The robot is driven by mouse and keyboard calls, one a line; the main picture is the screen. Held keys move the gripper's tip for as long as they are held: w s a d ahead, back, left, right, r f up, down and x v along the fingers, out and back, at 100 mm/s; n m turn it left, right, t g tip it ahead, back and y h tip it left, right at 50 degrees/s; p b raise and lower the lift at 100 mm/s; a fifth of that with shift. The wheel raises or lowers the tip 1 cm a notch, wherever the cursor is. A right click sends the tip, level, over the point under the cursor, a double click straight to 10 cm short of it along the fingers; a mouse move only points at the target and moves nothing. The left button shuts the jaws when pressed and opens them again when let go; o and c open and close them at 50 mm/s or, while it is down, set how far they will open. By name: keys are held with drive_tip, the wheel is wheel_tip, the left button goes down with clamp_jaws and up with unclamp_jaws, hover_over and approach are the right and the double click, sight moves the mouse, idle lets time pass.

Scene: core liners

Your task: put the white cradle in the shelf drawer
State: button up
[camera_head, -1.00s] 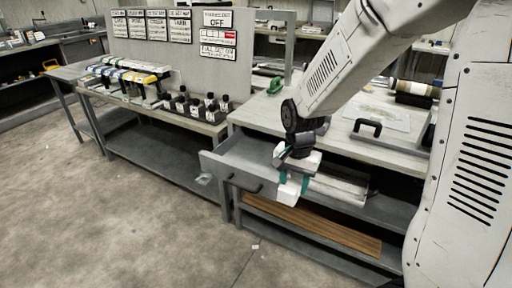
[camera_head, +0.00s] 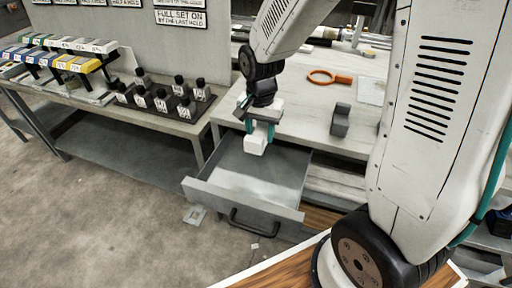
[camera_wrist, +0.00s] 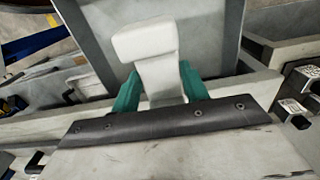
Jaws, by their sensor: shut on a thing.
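The white cradle (camera_head: 256,143) is held in my gripper (camera_head: 260,128), between its teal fingers. In the wrist view the cradle (camera_wrist: 146,42) is a pale block with a narrower stem running down between the fingers of my gripper (camera_wrist: 154,88). The shelf drawer (camera_head: 253,205) is pulled out under the bench top, grey, with a dark handle on its front. Its visible floor looks empty. In the head view the cradle appears above the back part of the drawer, near its rear left; its exact height is hard to tell.
A wood-topped surface (camera_head: 279,276) is at the front. Floor is clear at left.

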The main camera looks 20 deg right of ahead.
approach(254, 164)
drive_tip(key=s+f, duration=0.2)
drive_tip(key=f, duration=0.1)
drive_tip(key=s+f, duration=0.1)
drive_tip(key=f, duration=0.1)
drive_tip(key=shift+s+d+f, duration=0.1)
drive_tip(key=shift+s, duration=0.3)
drive_tip(key=w, duration=0.4)
drive_tip(key=shift+f, duration=0.65)
drive_tip(key=o, duration=1)
drive_tip(key=shift+f, duration=0.15)
